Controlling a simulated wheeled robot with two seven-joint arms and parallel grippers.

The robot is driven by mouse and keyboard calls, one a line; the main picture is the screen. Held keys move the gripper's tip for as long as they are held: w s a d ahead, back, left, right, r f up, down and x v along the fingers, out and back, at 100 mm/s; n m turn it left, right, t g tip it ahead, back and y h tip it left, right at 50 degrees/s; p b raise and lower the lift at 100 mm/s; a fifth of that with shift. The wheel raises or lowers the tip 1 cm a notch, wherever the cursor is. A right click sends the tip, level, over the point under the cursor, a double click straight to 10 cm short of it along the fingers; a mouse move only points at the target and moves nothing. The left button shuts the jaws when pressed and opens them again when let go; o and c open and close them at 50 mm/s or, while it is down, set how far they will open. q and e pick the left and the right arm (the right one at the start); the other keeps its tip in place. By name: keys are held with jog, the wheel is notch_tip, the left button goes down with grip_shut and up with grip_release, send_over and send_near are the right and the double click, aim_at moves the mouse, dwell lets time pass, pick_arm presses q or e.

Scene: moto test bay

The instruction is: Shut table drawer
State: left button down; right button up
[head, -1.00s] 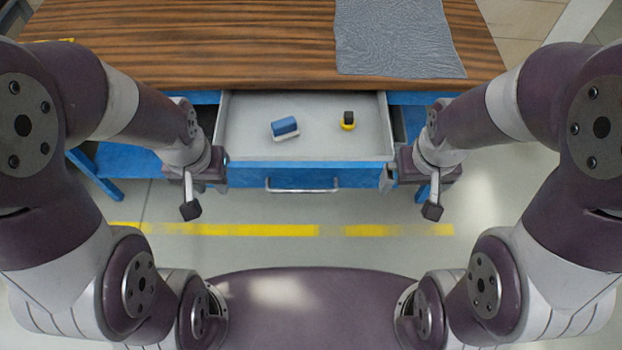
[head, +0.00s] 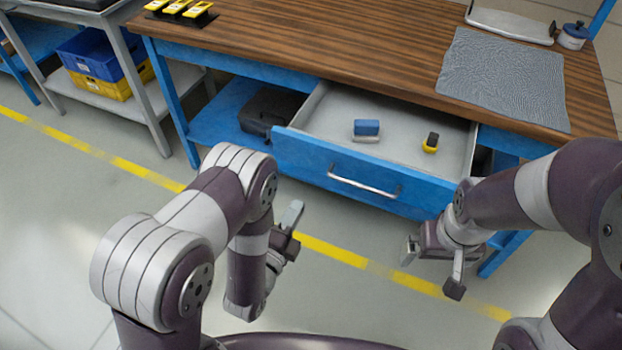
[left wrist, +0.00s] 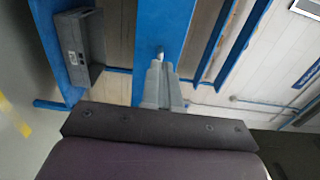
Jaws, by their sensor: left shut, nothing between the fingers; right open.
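The table drawer (head: 300,150) stands pulled out from the wooden-topped blue table (head: 330,40) in the head view. Its blue front carries a silver bar handle (head: 362,188). A blue and white block (head: 366,130) and a small yellow and black item (head: 430,143) lie inside. My left gripper (head: 292,214) is shut and empty, in front of the drawer front and left of the handle, apparently apart from it. In the left wrist view its closed fingers (left wrist: 164,85) point at a blue panel (left wrist: 158,25). My right gripper (head: 432,270) is open and empty below the drawer's right end.
A dark case (head: 268,112) sits on the blue shelf under the table, left of the drawer. A grey cloth (head: 505,80) lies on the tabletop. A rack with a blue crate (head: 95,55) and a yellow crate (head: 110,85) stands at the left. Floor before the drawer is clear.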

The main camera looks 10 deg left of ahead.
aim_at(323, 162)
pick_arm(q)
jog(key=b+x, duration=0.1)
jog(key=x, duration=1.1)
jog(key=shift+w+d, duration=0.1)
jog(key=shift+w, duration=0.15)
pick_arm(e)
jog(key=shift+f, duration=0.65)
pick_arm(q)
jog(key=shift+w, duration=0.1)
